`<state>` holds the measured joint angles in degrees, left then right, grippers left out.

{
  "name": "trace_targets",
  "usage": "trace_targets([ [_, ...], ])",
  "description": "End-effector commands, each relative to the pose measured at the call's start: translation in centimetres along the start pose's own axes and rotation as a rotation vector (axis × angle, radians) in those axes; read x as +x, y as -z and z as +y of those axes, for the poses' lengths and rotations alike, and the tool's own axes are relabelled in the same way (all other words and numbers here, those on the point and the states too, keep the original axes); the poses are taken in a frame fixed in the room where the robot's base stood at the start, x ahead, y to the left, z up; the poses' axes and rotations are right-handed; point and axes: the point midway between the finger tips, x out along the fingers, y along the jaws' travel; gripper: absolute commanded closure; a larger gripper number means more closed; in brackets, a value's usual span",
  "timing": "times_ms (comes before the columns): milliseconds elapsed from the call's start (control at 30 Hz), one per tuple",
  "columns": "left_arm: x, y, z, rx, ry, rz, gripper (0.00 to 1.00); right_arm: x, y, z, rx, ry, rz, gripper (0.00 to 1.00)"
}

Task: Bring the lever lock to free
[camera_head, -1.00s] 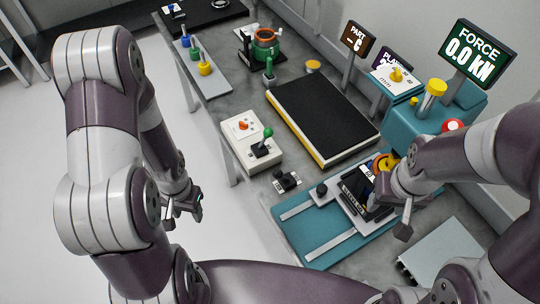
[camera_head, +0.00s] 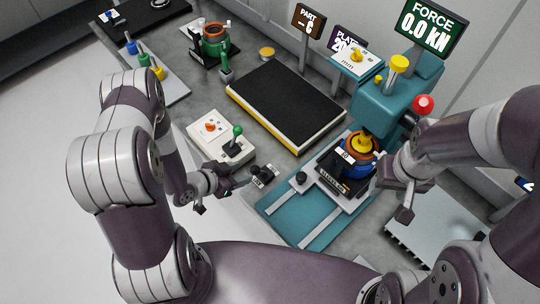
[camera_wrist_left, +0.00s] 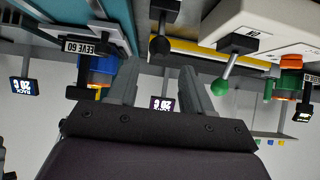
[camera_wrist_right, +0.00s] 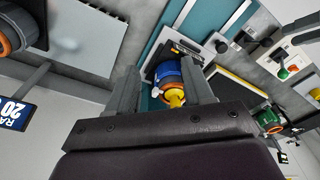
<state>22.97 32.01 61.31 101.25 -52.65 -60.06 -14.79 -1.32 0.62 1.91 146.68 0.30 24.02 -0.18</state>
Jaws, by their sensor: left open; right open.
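A white control box (camera_head: 222,140) carries an upright lever with a green ball (camera_head: 237,131) and a red-orange knob (camera_head: 210,127). A small black labelled piece (camera_head: 263,175) lies beside the box. Which part is the lever lock I cannot tell. My left gripper (camera_head: 214,198) is open and empty, in front of the box and below the lever. In the left wrist view the green ball (camera_wrist_left: 221,87) is right of the open fingers (camera_wrist_left: 160,88). My right gripper (camera_head: 396,192) is open and empty, to the right of the blue and orange stator part (camera_head: 358,150).
The stator part sits in a black holder labelled sleeve on the teal press base (camera_head: 285,215), with a black knob (camera_head: 301,177) beside it. The press head (camera_head: 385,103) stands behind. A black mat (camera_head: 287,103) and a grey plate (camera_head: 437,243) lie nearby.

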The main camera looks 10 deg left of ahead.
Motion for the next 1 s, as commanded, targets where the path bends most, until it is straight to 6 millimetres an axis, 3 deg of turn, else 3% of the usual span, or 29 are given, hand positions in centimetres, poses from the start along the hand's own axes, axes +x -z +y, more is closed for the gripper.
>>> trace_targets([
  [633,5.4,-0.3,0.1,0.001,-0.002,-0.002,0.5,3.7,-0.4,0.0,0.0,0.0,0.0,0.49],
  [1000,5.8,0.0,0.0,-0.002,0.001,0.0,0.5,3.7,-0.4,0.0,0.0,0.0,0.0,0.49],
])
